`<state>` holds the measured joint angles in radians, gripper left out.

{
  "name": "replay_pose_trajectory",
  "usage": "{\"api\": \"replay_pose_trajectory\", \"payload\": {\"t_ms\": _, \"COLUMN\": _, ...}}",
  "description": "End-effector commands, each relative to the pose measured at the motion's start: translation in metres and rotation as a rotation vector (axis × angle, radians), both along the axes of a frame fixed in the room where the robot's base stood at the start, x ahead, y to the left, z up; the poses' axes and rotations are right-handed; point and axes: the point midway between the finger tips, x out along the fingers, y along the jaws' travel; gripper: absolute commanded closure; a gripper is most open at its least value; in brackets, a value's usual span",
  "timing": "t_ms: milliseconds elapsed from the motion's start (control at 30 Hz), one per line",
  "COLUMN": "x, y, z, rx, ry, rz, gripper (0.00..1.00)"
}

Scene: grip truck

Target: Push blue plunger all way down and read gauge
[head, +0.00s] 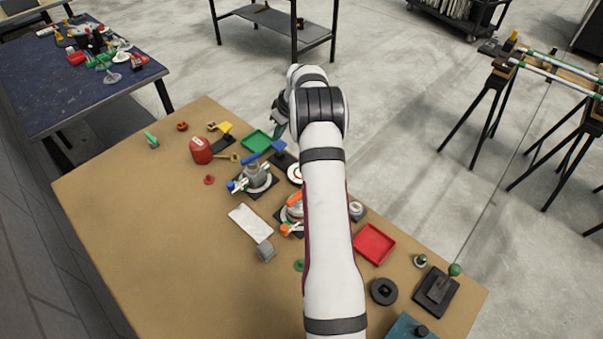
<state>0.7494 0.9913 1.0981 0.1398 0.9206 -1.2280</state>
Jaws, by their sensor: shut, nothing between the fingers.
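My arm reaches from the bottom over the table, and my gripper (277,132) is small and dark at its far end, above the table's far edge. It appears shut and empty. Below and left of it, a grey fixture (256,176) stands on a dark base, with a small blue end (232,186) at its left. A blue bar (264,158) slants just behind it. I cannot tell which blue part is the plunger. A round white-and-red disc (294,174), possibly the gauge, is partly hidden by my arm; no reading is legible. My gripper appears apart from these.
An orange-topped fixture (293,208) sits against my arm's outline. A red canister (201,150), green tray (256,141), white plate (250,222) and red tray (374,243) lie around. A black lever box (436,291) is at right. The table's left front is clear.

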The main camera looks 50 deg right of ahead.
Motion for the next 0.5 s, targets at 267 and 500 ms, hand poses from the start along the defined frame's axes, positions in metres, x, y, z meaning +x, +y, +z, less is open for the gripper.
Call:
{"api": "replay_pose_trajectory", "payload": {"t_ms": 267, "x": 0.0000, "y": 0.0000, "z": -0.0001, "rx": 0.000, "ry": 0.000, "rz": 0.000, "gripper": 1.00}}
{"api": "replay_pose_trajectory", "payload": {"t_ms": 500, "x": -0.0001, "y": 0.0000, "z": -0.0085, "rx": 0.000, "ry": 0.001, "rz": 0.001, "gripper": 1.00}}
